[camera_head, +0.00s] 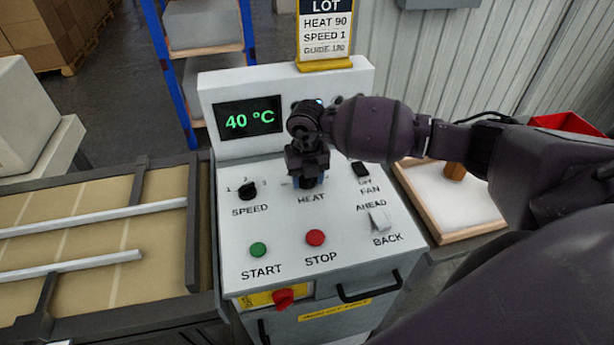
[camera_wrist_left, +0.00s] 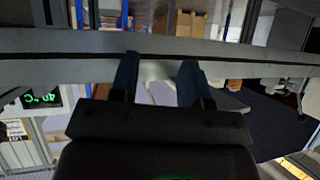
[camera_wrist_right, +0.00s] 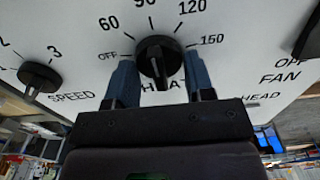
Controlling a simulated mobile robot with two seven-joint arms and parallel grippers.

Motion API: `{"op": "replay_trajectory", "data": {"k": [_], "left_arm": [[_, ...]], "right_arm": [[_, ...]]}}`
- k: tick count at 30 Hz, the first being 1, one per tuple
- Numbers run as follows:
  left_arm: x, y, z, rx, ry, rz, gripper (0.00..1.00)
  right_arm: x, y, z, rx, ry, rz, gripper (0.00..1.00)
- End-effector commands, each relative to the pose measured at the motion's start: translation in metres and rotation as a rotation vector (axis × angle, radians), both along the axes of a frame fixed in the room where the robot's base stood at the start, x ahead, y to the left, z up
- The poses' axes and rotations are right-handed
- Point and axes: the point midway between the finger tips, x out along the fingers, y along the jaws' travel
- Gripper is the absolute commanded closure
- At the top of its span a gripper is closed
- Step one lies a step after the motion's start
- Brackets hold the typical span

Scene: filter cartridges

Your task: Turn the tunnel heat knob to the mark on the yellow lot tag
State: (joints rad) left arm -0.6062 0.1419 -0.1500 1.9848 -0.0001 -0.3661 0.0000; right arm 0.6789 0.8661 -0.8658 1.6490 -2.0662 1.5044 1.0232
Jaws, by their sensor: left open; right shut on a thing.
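The yellow lot tag (camera_head: 325,35) stands on top of the control panel and reads HEAT 90, SPEED 1 and a blurred guide line. The black heat knob (camera_wrist_right: 158,60) shows in the right wrist view, with OFF, 60, 90, 120 and 150 around it. I cannot tell for certain which mark it points to. My right gripper (camera_head: 308,172) is over the knob, its fingers (camera_wrist_right: 160,82) on either side, shut on it. In the head view the gripper hides most of the knob and its dial. My left gripper (camera_wrist_left: 158,72) is open and empty, away from the panel.
The green display (camera_head: 249,120) reads 40 °C. The speed knob (camera_head: 248,190), fan switch (camera_head: 361,170), ahead/back switch (camera_head: 380,218), green start button (camera_head: 258,250) and red stop button (camera_head: 315,238) surround the heat knob. A conveyor (camera_head: 147,230) lies left, a wooden-edged tray (camera_head: 440,235) right.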

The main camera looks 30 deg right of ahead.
Motion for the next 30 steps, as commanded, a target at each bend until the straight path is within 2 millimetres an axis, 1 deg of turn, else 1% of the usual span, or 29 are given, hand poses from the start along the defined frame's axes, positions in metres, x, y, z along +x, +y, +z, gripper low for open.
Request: {"op": "replay_trajectory", "data": {"k": [2,3,5,6,7,15,19,23,30], "left_arm": [[0.000,0.000,0.000,0.000,0.000,0.000,0.57],[0.000,0.000,0.000,0.000,0.000,0.000,0.57],[0.000,0.000,0.000,0.000,0.000,0.000,0.57],[0.000,0.000,0.000,0.000,-0.001,0.000,0.57],[0.001,0.000,0.000,0.000,-0.001,0.000,0.57],[0.002,0.000,0.001,0.000,-0.003,-0.002,0.57],[0.002,0.000,0.000,0.000,-0.003,-0.002,0.57],[0.002,0.000,-0.001,0.000,-0.003,-0.002,0.57],[0.003,0.000,-0.004,0.000,-0.005,-0.002,0.57]], "right_arm": [[0.001,0.000,0.002,0.000,-0.005,0.000,0.75],[0.002,0.000,0.002,0.000,-0.005,0.000,0.45],[0.001,0.000,0.002,0.000,-0.004,0.000,0.36],[0.001,0.000,0.002,0.000,-0.004,0.000,0.30],[0.001,0.000,0.001,0.000,-0.003,0.000,0.28],[0.001,0.000,0.001,0.000,-0.002,0.001,0.28],[0.001,0.000,0.010,0.000,-0.003,0.001,0.28],[0.001,0.000,0.029,0.000,-0.005,0.001,0.28],[0.001,-0.001,0.073,0.000,-0.005,0.001,0.28]]}}
